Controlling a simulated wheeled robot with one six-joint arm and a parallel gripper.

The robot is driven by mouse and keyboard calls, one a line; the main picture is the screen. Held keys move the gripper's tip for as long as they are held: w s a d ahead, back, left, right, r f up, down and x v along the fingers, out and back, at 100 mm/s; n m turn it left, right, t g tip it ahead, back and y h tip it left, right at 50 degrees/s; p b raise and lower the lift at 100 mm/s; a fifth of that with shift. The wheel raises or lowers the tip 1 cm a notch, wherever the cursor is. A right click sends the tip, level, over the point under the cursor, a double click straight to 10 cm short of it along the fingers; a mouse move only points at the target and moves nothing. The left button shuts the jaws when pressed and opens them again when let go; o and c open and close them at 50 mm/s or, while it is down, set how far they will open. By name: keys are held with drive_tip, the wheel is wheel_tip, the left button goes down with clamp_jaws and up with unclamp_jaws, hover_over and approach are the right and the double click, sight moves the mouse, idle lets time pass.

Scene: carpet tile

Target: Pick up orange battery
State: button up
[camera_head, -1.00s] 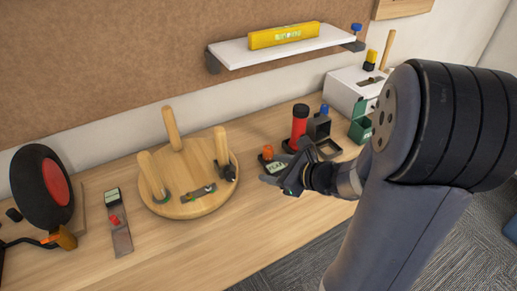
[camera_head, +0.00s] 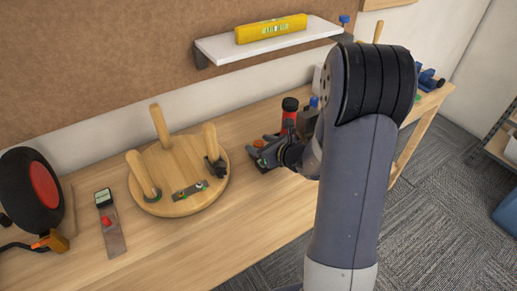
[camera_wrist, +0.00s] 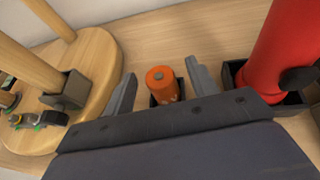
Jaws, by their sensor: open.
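The orange battery (camera_wrist: 162,84) stands upright in a small dark holder (camera_wrist: 154,101) on the wooden bench, in the middle of the wrist view. My gripper (camera_wrist: 160,85) is open, with one finger on each side of the battery in that view. I cannot tell whether the fingers touch it. The lower part of the battery is hidden by the holder and my gripper body. In the head view my gripper (camera_head: 268,150) is low over the bench, and only a small bit of orange (camera_head: 259,143) shows by it.
A red cylinder (camera_wrist: 283,45) in a dark holder stands close at the right. A round wooden piece with upright legs (camera_head: 180,175) is at the left. A shelf (camera_head: 265,41) with a yellow level (camera_head: 272,29) hangs above.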

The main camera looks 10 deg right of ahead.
sight(260, 144)
drive_tip(key=shift+x, duration=1.55)
drive_tip(key=shift+s, duration=0.1)
clamp_jaws()
drive_tip(key=shift+r, duration=0.1)
